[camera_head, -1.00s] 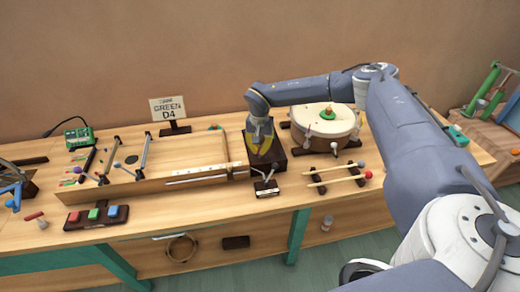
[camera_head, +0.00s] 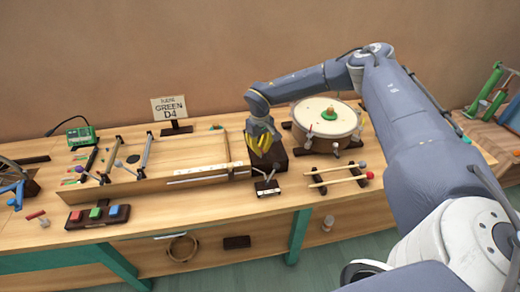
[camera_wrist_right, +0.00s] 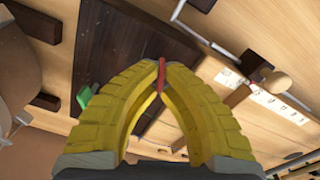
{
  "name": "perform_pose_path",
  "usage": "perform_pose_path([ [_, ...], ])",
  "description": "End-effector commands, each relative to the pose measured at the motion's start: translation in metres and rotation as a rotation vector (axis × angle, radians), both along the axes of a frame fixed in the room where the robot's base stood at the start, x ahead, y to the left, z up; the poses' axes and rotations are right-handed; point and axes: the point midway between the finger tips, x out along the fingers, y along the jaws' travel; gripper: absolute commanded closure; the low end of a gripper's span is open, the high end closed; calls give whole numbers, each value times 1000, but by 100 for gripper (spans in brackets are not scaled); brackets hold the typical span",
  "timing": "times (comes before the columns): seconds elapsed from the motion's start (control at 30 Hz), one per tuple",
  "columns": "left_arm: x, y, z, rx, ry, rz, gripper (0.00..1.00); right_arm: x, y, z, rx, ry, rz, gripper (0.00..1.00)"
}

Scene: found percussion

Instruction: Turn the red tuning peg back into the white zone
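My right gripper (camera_head: 262,146) points down over the dark block (camera_head: 273,162) in the middle of the bench. In the right wrist view its yellow fingers (camera_wrist_right: 162,72) come together on a thin red piece, which looks like the red tuning peg (camera_wrist_right: 161,76). The peg stands between the fingertips, above the dark wooden top. In the head view the fingers hide the peg. I cannot make out a white zone at the peg. My left gripper is not in view.
A drum (camera_head: 326,119) stands close right of the dark block. A long wooden box (camera_head: 200,172) with a white marked strip lies left. Two mallets (camera_head: 338,180) rest in front right. A "GREEN D4" sign (camera_head: 170,110) stands behind. Colored buttons (camera_head: 97,214) sit front left.

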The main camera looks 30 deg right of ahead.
Motion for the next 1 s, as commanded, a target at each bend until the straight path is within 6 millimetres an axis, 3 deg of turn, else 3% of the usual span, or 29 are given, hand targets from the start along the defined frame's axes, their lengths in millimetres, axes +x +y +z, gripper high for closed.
perform_pose_path([
  [0.4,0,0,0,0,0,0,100,-1,1,0,-3,1,125,100],
  [1.0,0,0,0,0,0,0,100,-1,1,-1,-2,0,145,100],
])
